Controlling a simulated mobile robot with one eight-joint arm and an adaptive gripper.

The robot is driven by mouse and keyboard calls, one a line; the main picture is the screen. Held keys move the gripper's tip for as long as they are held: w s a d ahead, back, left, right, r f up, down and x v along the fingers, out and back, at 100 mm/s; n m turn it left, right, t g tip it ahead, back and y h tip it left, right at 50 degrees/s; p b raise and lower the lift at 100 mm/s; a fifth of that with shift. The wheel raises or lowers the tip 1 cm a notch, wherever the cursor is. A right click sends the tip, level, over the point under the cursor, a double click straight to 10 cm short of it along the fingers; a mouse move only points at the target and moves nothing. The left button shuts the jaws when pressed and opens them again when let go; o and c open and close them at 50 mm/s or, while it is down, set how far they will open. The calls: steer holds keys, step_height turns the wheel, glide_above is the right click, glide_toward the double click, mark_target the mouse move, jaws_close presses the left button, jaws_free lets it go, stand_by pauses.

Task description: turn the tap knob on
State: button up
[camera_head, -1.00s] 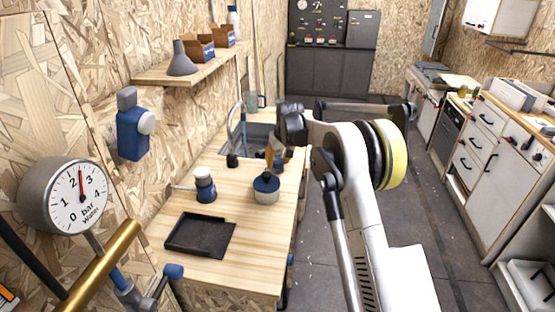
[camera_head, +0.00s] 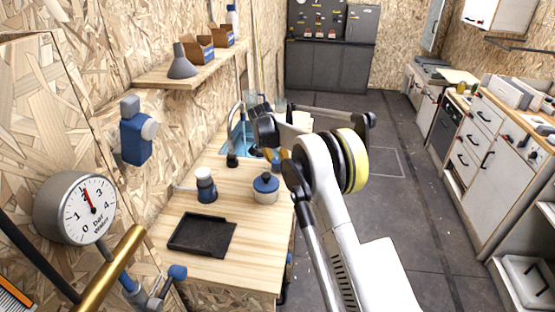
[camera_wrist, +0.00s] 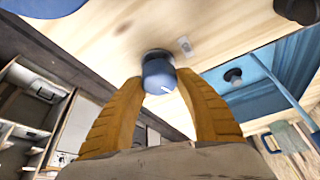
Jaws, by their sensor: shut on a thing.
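The tap knob (camera_wrist: 158,75) is a round blue knob with a white mark, on a dark round base at the light wood counter. In the wrist view, the two orange fingers of my gripper (camera_wrist: 160,98) stand on either side of it, shut on it. In the head view, my gripper (camera_head: 277,156) is at the counter's right edge beside the sink; my arm and fingers largely hide the knob there. The curved tap spout (camera_head: 234,130) rises beside the sink (camera_head: 243,139), which looks blue inside. A blue sink area (camera_wrist: 240,85) also shows in the wrist view.
A blue-lidded jar (camera_head: 266,189), a dark-based white-topped item (camera_head: 206,186) and a black tray (camera_head: 202,234) stand on the counter (camera_head: 180,245). A water pressure gauge (camera_head: 88,209) is at the left, its needle near 2. The floor (camera_head: 375,200) at right is clear.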

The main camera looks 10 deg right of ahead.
steer(key=shift+m+g+h+p, duration=0.4)
steer(key=shift+m+g, duration=0.1)
steer(key=shift+m, duration=1.1)
steer(key=o, duration=1.2)
steer(key=shift+d+f, duration=0.1)
steer(key=v, duration=1.2)
steer(key=shift+w, duration=0.1)
